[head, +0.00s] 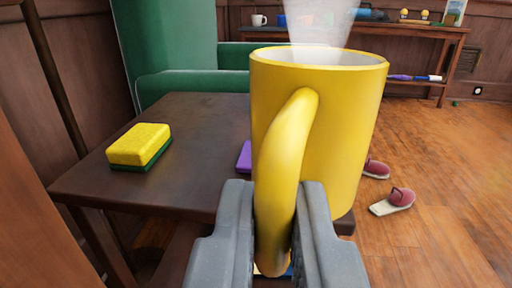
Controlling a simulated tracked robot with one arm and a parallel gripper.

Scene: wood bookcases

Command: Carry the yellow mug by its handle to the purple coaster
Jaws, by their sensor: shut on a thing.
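The yellow mug (340,130) is large in the right middle of the head view, upright, with a pale inside and pale steam above it. Its handle (285,145) points towards me. My gripper (275,235) is shut on the lower part of the handle, one grey finger on each side. The mug hides part of the dark table behind it. A purple piece (244,156), likely the coaster, shows just left of the mug on the dark wood table (190,185). The mug and handle hide the rest of it.
A yellow and green sponge (139,146) lies on the table's left part. A green armchair (165,45) stands behind the table. Pink slippers (395,201) lie on the wood floor at right. A sideboard (430,33) with small items stands at the back.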

